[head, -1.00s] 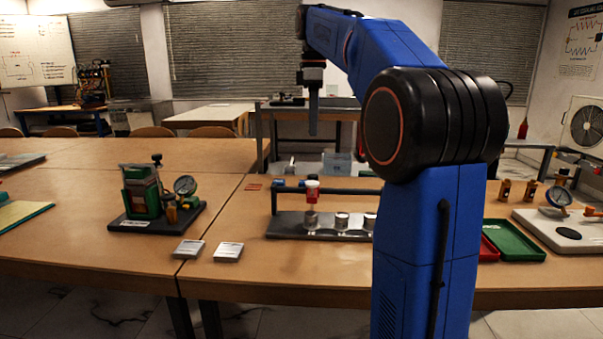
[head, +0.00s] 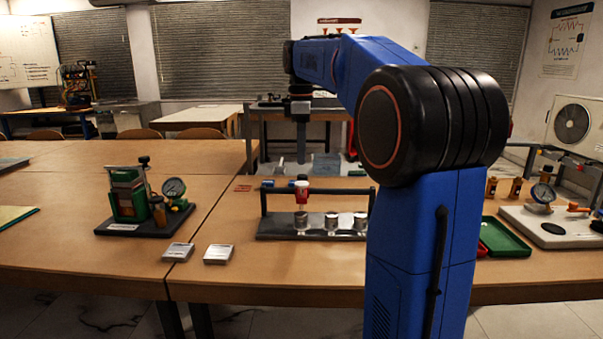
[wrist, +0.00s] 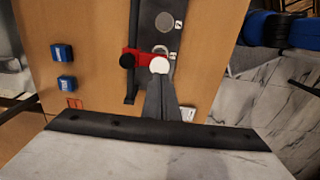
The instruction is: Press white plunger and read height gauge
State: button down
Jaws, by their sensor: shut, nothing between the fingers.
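The white plunger (wrist: 158,64) shows as a round white top beside a red bracket in the wrist view. In the head view the red-and-white head (head: 301,190) stands over the leftmost metal cylinder on a dark base. My gripper (head: 301,160) is shut and empty, pointing down, and looks above and behind that head in the head view. In the wrist view my gripper's fingertips (wrist: 160,80) appear just below the white top. Contact cannot be told. No height reading is legible.
A dark rail (head: 335,190) runs behind the metal cylinders. A green press with a dial (head: 174,187) stands left, and another dial (head: 543,193) stands right. Two small grey blocks (head: 218,254) lie near the front edge. A green tray (head: 505,238) is at right. Blue blocks (wrist: 62,52) lie beside the rig.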

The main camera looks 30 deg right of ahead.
aim_at(302, 183)
jog(key=shift+f, duration=2.95)
jog(key=shift+s+f, duration=0.1)
jog(key=shift+f, duration=1.15)
jog(key=shift+a+r, duration=0.1)
jog(key=shift+r, duration=0.2)
notch_tip(302, 183, up, 14)
